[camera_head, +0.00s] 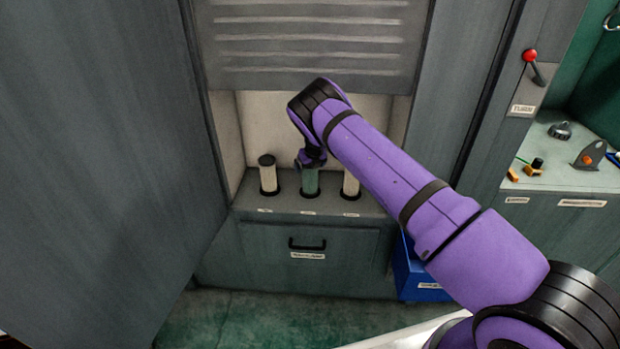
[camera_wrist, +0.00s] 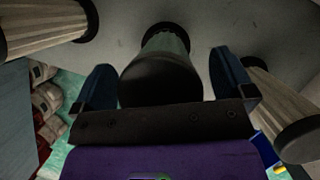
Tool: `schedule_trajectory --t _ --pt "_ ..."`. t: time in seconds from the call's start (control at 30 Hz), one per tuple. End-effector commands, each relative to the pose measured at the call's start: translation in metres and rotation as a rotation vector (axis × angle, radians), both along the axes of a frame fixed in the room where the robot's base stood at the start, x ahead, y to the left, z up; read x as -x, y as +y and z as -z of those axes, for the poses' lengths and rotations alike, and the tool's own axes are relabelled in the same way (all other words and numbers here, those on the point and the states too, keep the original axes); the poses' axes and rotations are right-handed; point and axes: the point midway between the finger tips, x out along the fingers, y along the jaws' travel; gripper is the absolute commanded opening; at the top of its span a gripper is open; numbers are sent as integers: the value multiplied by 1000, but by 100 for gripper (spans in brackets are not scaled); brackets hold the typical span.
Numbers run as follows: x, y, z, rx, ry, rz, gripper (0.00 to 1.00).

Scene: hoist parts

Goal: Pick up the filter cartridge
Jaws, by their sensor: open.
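Three upright filter cartridges stand in a row on the grey ledge of an open cabinet bay. The middle one is greenish (camera_head: 310,183), with a dark cap and a dark ring at its base. The left one (camera_head: 268,179) and right one (camera_head: 351,184) are cream. My gripper (camera_head: 311,162) is at the top of the middle cartridge and hides its cap in the head view. In the wrist view, the middle cartridge (camera_wrist: 162,78) lies between the two open fingers of my gripper (camera_wrist: 163,82), with visible gaps on both sides. Contact with the fingers is not seen.
The cream cartridges (camera_wrist: 40,30) flank the fingers closely. A slatted shutter (camera_head: 310,45) hangs above the bay, and a large grey door (camera_head: 95,150) stands at left. A drawer (camera_head: 305,255) is below the ledge. A blue bin (camera_head: 415,270) stands at lower right.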

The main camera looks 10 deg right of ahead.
Motion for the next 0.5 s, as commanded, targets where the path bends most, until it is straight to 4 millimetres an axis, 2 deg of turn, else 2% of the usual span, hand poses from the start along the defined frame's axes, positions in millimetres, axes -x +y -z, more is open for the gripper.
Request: schedule_trajectory --t 0.13,0.43,0.47,0.5 --pt "0 0 0 0 0 0 98" --pt "0 0 0 0 0 0 29" --pt "0 0 0 0 0 0 22" --pt "0 0 -1 0 -1 0 22"
